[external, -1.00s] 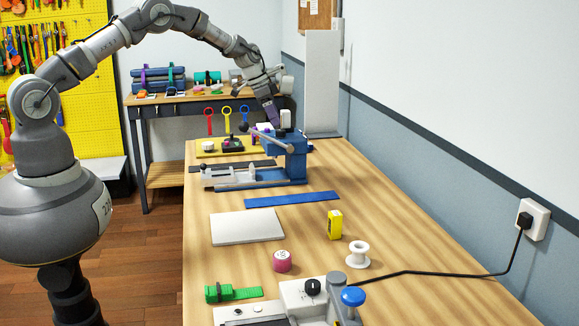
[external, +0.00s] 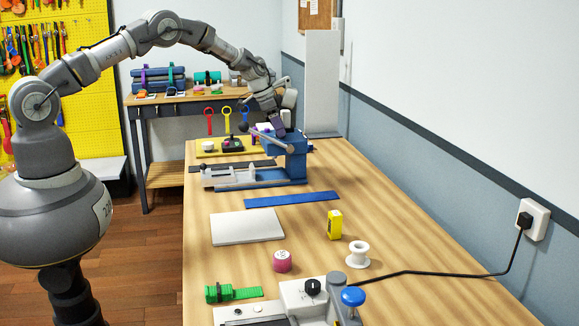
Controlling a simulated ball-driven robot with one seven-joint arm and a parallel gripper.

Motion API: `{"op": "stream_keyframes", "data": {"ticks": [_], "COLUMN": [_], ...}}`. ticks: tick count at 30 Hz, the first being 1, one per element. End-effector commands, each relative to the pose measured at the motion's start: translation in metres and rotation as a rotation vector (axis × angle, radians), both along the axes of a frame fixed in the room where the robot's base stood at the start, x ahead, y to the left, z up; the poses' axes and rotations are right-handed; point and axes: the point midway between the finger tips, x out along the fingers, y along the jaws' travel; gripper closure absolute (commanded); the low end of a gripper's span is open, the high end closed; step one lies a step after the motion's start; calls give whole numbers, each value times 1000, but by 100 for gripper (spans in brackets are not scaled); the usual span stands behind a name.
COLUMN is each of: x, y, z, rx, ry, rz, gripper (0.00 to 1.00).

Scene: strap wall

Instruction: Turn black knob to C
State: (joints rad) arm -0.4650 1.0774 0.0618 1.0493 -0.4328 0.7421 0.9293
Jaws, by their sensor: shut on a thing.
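My gripper (external: 279,129) is at the top of the blue machine (external: 291,158) at the far end of the bench. Its dark fingers point down and are shut on the small black knob on top of that machine. The fingers hide most of this knob, and its letter marks are too small to read. Another black knob (external: 313,287) sits on the white top of the nearer machine (external: 297,294) at the front, with nothing touching it.
A blue strip (external: 292,200), a white pad (external: 246,227), a yellow block (external: 335,225) and a white spool (external: 357,254) lie nearer on the bench.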

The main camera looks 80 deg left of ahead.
Motion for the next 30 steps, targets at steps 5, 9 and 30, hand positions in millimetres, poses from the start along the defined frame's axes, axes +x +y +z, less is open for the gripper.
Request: {"op": "stream_keyframes", "data": {"ticks": [5, 9, 30], "x": [0, 0, 2], "y": [0, -1, -5], "z": [0, 0, 1], "rx": [0, 1, 5], "ry": [1, 1, -2], "rz": [39, 111, 743], "gripper": [95, 95, 95]}}
